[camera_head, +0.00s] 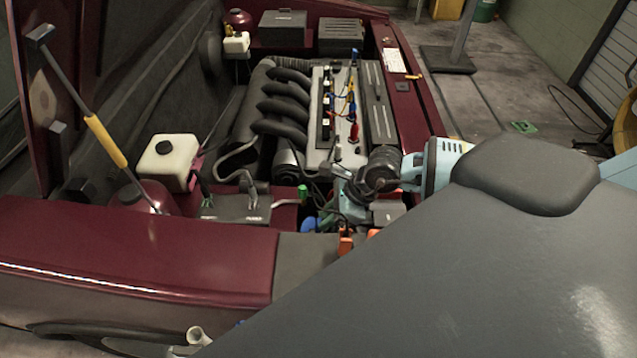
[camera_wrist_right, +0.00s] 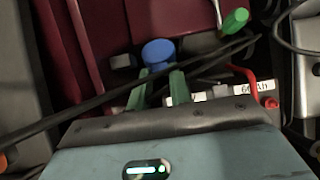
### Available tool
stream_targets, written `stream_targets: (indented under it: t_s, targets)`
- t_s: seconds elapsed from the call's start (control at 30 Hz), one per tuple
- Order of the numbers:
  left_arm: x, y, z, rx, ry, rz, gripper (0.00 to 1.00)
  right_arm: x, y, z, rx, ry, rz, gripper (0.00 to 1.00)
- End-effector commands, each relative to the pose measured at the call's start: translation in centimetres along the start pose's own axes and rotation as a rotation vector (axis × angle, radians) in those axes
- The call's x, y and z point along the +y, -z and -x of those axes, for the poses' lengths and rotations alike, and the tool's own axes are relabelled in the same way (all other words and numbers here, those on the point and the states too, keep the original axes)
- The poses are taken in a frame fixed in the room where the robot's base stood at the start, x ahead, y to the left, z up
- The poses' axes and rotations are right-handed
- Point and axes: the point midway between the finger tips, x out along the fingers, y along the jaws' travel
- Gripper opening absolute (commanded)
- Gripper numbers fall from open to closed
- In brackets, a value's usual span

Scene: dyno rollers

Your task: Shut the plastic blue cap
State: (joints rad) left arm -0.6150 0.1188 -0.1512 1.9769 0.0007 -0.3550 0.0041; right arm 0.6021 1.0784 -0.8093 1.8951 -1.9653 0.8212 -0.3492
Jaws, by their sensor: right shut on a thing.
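The blue cap (camera_wrist_right: 158,52) shows in the right wrist view as a round blue top just beyond my fingertips. It also shows in the head view (camera_head: 308,225) at the near edge of the engine bay. My right gripper (camera_wrist_right: 161,72) reaches to it with two green fingers and is shut on it. In the head view my right gripper (camera_head: 323,221) is partly hidden among engine parts. I cannot tell from these views how far the cap is closed. My left gripper is not in view.
A white reservoir (camera_head: 167,160) is farther left. Dark bars and hoses cross close to the fingers in the wrist view. The dark red front body panel (camera_head: 140,250) borders the bay.

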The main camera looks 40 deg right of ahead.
Motion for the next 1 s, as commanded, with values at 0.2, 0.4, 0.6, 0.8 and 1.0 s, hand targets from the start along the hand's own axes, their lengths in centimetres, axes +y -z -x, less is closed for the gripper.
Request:
stream_targets:
  t_s: [0.2, 0.4, 0.6, 0.8, 1.0]
  targets:
    - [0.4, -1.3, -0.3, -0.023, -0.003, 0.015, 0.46, 0.2, 2.9, -1.0, 0.026, -0.008, -0.007, 0.0]
    - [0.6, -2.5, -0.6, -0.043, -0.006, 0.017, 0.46, 0.2, 4.3, -1.6, -0.114, -0.007, -0.01, 0.0]
    - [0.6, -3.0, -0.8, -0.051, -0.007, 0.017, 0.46, 0.2, 5.1, -2.2, -0.11, -0.008, -0.006, 0.0]
    - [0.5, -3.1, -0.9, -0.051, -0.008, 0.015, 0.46, 0.2, 5.6, -2.6, -0.111, -0.007, -0.006, 0.0]
    - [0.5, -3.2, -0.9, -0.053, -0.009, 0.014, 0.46, 0.3, 5.9, -2.8, -0.108, -0.008, -0.007, 0.0]
